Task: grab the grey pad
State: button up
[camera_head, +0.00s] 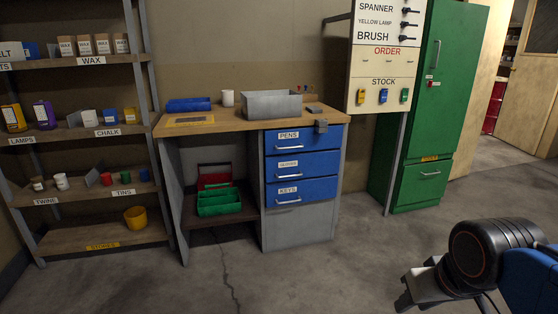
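A small flat dark-grey piece (315,109) lies on the right end of the wooden bench top (228,120), right of an open grey metal box (272,105). It could be the grey pad, but it is too small to be sure. Other greyish pieces stand on the left shelves, one on the tins shelf (91,177). My gripper (404,300) is at the lower right, in front of the bench and well apart from it. It is seen partly, and I cannot tell whether its fingers are open or shut.
A blue tray (188,104) and a white cup (227,98) stand on the bench. A green cabinet (440,110) stands right. The floor before the bench is clear.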

aim_at(313, 109)
jog(key=i, duration=1.7)
